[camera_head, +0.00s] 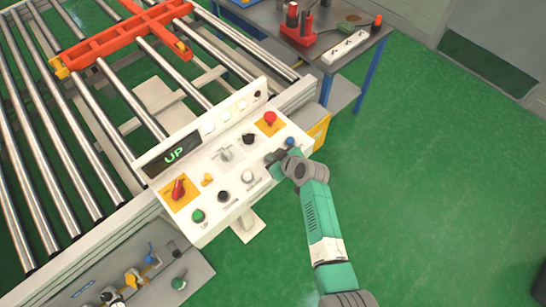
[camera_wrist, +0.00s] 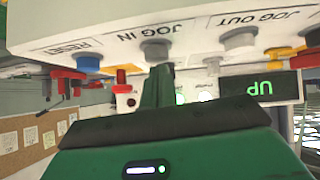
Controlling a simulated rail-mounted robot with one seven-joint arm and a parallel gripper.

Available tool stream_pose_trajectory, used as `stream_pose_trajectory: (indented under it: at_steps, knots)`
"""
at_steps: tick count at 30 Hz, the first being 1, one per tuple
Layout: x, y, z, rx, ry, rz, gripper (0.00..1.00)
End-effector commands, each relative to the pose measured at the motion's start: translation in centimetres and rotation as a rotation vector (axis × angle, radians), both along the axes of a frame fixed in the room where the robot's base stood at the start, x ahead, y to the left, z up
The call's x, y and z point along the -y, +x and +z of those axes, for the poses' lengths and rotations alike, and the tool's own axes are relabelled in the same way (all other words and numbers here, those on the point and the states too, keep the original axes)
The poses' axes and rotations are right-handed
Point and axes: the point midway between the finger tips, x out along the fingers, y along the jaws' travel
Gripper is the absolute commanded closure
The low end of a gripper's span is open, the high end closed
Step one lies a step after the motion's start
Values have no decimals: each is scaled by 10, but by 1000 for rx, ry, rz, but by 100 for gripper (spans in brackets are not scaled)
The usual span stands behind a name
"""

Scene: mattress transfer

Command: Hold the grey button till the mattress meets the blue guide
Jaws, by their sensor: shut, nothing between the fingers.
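The grey button (camera_wrist: 155,52), labelled JOG IN, is on the white control panel (camera_wrist: 110,42) in the wrist view. In the head view, my gripper (camera_head: 275,157) is over the panel (camera_head: 207,172) and hides this button. In the wrist view, the narrow tip of my shut gripper (camera_wrist: 158,85) points at the grey button and overlaps its edge. I cannot tell whether they touch or the button is pressed. Nothing is held. The panel display (camera_head: 174,154) reads UP. I see neither the mattress nor the blue guide in these views.
A paler button (camera_head: 248,175), labelled JOG OUT, and a blue RESET button (camera_head: 290,142) flank the gripper. A red stop button (camera_head: 269,119) is behind. The roller bed (camera_head: 95,125) carries an orange frame (camera_head: 120,45).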

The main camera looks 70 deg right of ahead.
Motion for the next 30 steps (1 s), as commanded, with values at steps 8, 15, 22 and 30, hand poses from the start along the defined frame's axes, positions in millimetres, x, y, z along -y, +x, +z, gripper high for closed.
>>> stream_pose_trajectory:
  at_steps: [8,15,22,30]
  knots:
    - [0,0,-3,0,0,0,100]
    - [0,0,-16,0,-1,1,100]
    - [0,0,-23,-2,1,1,100]
    - [-1,-1,-24,-4,3,1,100]
